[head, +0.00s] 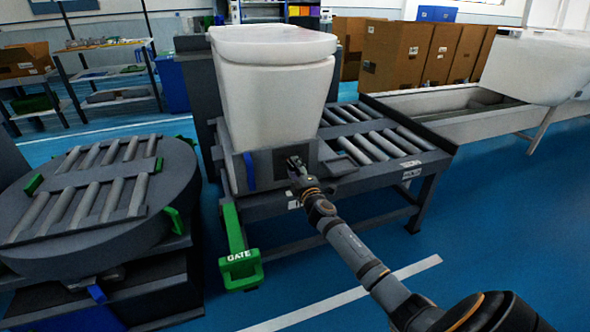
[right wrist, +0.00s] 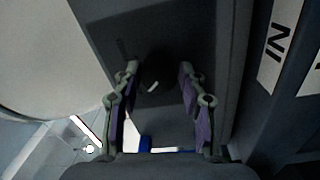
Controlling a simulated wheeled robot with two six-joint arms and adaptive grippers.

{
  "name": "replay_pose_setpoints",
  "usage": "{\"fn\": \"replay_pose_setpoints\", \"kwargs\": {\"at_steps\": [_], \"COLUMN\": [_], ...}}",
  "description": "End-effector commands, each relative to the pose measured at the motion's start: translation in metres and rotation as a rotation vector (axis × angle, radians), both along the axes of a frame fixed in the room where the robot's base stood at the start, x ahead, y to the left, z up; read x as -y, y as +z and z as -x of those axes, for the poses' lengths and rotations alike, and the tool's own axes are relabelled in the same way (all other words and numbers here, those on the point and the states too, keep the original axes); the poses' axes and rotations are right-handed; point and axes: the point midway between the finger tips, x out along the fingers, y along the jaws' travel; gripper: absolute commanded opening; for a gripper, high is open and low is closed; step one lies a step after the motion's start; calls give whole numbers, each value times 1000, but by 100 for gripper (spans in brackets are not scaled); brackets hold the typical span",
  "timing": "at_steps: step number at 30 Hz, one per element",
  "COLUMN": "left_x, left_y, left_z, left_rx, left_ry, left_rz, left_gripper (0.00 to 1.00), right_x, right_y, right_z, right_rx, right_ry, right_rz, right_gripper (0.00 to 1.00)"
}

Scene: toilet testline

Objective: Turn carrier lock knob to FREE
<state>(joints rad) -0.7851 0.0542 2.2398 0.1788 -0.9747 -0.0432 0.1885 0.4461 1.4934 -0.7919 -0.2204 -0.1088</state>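The carrier lock knob (right wrist: 158,76) is a dark round shape with a short white mark, on the dark grey face of the carrier (head: 262,168) under a white toilet (head: 275,95). My right gripper (head: 294,163) is at that face and hides the knob in the head view. In the right wrist view my right gripper (right wrist: 158,82) is open, one finger on each side of the knob. I cannot tell whether the fingers touch it. The mark lies slanted; no FREE label can be read. My left gripper is not in view.
A blue lever (head: 249,171) is left of my right gripper. A green GATE arm (head: 238,255) sticks out at the front. A roller table (head: 375,140) is to the right, and a round turntable (head: 105,190) with rollers is to the left. Blue floor is free in front.

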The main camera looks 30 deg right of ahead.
Motion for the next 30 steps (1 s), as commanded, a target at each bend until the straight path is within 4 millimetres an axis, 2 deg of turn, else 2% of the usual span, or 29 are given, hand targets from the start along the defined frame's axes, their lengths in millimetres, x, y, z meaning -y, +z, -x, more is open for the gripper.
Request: {"fn": "replay_pose_setpoints", "kwargs": {"at_steps": [1, 3, 11, 14, 17, 24, 30], "left_x": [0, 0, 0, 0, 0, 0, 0], "left_y": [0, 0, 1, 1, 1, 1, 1], "left_z": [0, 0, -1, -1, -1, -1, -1], "left_rx": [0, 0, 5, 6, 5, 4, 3], "left_ry": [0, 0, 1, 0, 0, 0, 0], "left_rz": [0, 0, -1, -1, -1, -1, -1], "left_gripper": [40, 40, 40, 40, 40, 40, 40], "right_x": [0, 0, 0, -1, -5, -20, -27], "right_y": [0, 0, 0, -2, -3, -6, -6], "right_z": [0, 0, 0, 7, 24, 81, 111], "right_rx": [0, 0, 0, -2, -4, -5, -3], "right_ry": [0, -1, -1, -1, 0, 2, 1], "right_rz": [0, -1, -1, 0, 3, 3, 1], "right_gripper": [52, 59, 59, 59, 59, 59, 59]}}
